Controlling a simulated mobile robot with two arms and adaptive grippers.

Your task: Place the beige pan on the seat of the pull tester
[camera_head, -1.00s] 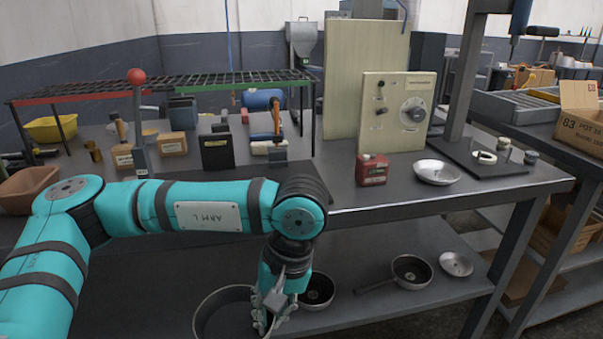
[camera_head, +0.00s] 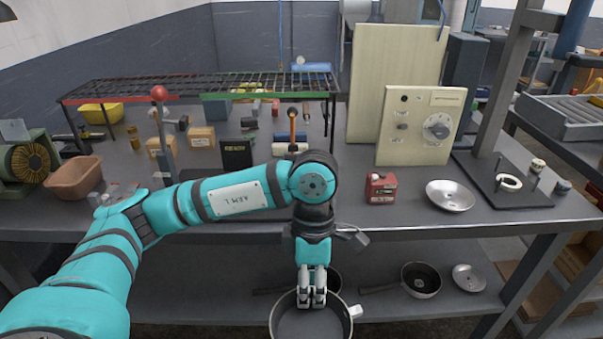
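The beige pan (camera_head: 310,325) is at the bottom of the head view, with a pale rim, a grey inside and a short pale stub at its right. The frame edge cuts off its near part. My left gripper (camera_head: 312,297) points down at the pan's far rim, its fingers close together and seemingly shut on the rim. The pan overlaps the lower shelf's front edge in the picture. The pull tester (camera_head: 497,100) is at the right of the bench, with a tall grey column, a dark base plate and a pale ring (camera_head: 509,183) on the plate. My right gripper is out of view.
On the bench (camera_head: 400,212) are a red box (camera_head: 380,188), a shallow metal dish (camera_head: 450,195) and a cream control panel (camera_head: 420,127). A dark-lined pan (camera_head: 421,280) and a metal dish (camera_head: 468,278) lie on the lower shelf. Another pan is partly hidden behind my gripper.

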